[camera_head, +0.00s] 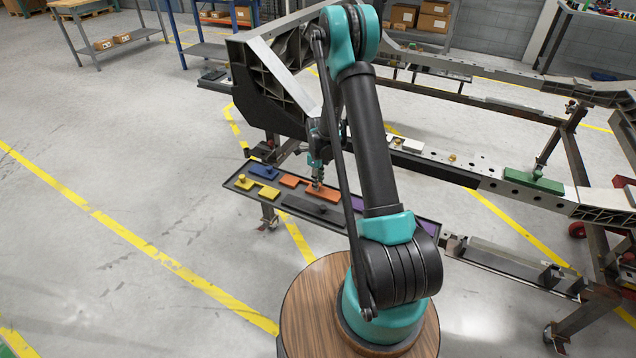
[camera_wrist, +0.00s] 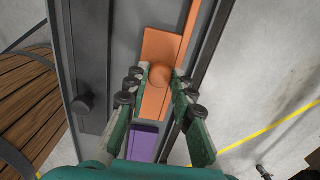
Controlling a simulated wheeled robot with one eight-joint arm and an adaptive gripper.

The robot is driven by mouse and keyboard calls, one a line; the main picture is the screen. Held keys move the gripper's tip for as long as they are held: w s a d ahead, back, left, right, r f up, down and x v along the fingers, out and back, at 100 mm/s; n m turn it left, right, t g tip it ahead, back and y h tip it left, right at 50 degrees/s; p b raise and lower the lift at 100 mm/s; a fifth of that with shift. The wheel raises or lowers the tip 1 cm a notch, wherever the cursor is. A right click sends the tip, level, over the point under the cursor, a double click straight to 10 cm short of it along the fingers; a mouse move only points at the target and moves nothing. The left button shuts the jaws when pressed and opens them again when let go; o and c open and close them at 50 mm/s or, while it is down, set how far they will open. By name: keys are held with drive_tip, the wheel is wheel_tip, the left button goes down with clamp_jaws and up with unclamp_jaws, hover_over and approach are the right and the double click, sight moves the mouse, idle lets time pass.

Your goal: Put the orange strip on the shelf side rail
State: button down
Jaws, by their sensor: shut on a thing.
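The long orange strip (camera_head: 326,193) lies in or just above the dark shelf tray (camera_head: 232,184); I cannot tell if it touches the tray. My gripper (camera_head: 317,184) is above it, pointing down. In the wrist view, my gripper (camera_wrist: 160,72) has its green fingers on both sides of the round knob on the orange strip (camera_wrist: 160,45), shut on it. The chassis side rail (camera_head: 440,163) runs behind the tray, carrying a white block (camera_head: 412,146) and a green block (camera_head: 533,181). I cannot tell which rail is the shelf side rail.
The tray also holds a blue piece (camera_head: 263,171), yellow pieces (camera_head: 268,193), a smaller orange piece (camera_head: 290,181), a dark strip (camera_head: 310,208) and a purple piece (camera_head: 428,226). A large black bracket (camera_head: 262,95) stands behind left. The floor at left is clear.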

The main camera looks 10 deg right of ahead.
wheel_tip(320, 180, up, 9)
idle(0.8)
